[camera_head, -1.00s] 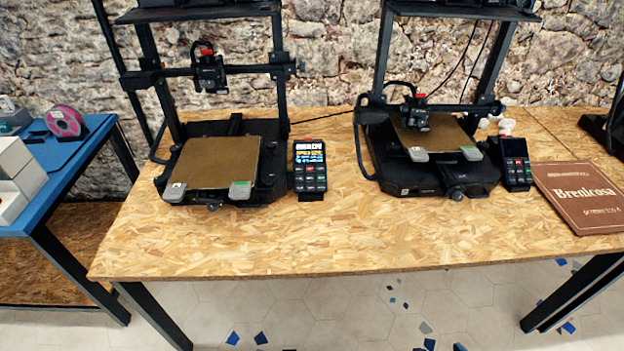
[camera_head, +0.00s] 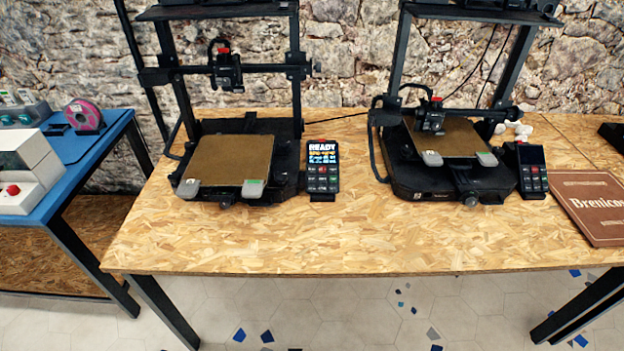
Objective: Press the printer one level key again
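Two black 3D printers stand on the wooden table. The left printer (camera_head: 228,160) has a tan bed and a handheld control panel (camera_head: 322,171) at its right side. That panel's screen is lit and reads READY, with several small keys below it; the key labels are too small to read. The right printer (camera_head: 449,150) has a similar panel (camera_head: 532,170) with a dark screen. Neither of my grippers shows in the head view.
The chipboard table (camera_head: 330,240) is clear along its front. A brown Brenicosa board (camera_head: 600,207) lies at the right. A blue table (camera_head: 75,150) at the left holds a pink spool (camera_head: 84,115) and a white box with a red button (camera_head: 14,190). A stone wall stands behind.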

